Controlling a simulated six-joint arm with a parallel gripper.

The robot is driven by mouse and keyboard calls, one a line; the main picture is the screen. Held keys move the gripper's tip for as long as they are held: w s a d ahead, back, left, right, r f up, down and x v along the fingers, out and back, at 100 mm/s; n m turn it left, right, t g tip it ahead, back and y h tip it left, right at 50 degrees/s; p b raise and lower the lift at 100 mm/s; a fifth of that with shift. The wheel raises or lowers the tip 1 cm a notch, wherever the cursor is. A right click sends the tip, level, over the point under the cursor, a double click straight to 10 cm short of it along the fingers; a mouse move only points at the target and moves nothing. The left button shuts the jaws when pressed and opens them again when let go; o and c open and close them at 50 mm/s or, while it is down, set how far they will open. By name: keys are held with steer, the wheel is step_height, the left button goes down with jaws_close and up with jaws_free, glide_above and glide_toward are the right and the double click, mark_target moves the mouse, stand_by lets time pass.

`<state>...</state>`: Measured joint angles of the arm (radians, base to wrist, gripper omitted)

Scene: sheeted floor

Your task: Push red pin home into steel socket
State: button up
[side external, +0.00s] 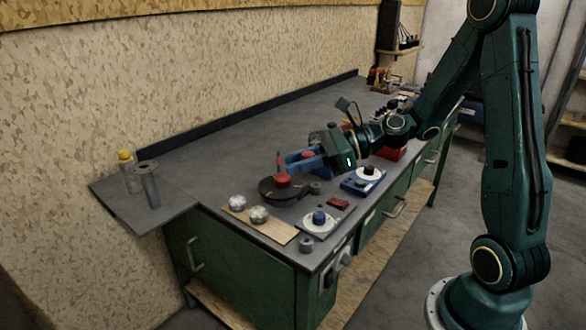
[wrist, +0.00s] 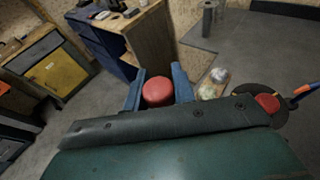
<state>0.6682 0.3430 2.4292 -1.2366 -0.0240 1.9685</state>
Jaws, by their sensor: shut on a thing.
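The red pin (wrist: 157,92) shows as a round red top between the two blue fingers of my gripper (wrist: 158,76) in the wrist view. In the side view my gripper (side external: 293,162) is shut on the red pin (side external: 308,155), above the bench near the dark round disc. The pin's lower part is hidden. I cannot tell for certain which part is the steel socket. A small grey ring-shaped piece (side external: 315,188) stands beside the disc, and another small grey cylinder (side external: 306,246) stands at the bench's front corner. The pin appears apart from both.
The dark disc (side external: 268,195) carries another red piece (side external: 283,180) and an orange-and-blue handled tool. Two pale lumps lie on a wooden board (side external: 275,228). Blue (side external: 353,185) and white plates with knobs stand nearby. A taller grey cylinder (side external: 150,187) and yellow-capped bottle stand left. The bench's back-left is clear.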

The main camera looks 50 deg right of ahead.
steer(key=w+d+f+m+t+h, duration=0.1)
steer(key=w+d+f, duration=0.4)
steer(key=d, duration=0.5)
steer(key=w+d+f+m+t+h, duration=0.2)
steer(key=w+d+f+m+h, duration=0.2)
steer(key=d, duration=0.6)
steer(key=shift+w+d+f+m+t+h, duration=0.15)
steer(key=shift+w+f+m+t+h, duration=0.2)
steer(key=shift+w+h, duration=0.45)
steer(key=shift+w, duration=0.2)
steer(key=shift+f, duration=0.2)
steer(key=shift+f, duration=2.7)
steer(key=shift+f, duration=1.15)
steer(key=shift+r, duration=0.4)
steer(key=shift+s+f, duration=0.1)
steer(key=shift+f, duration=0.35)
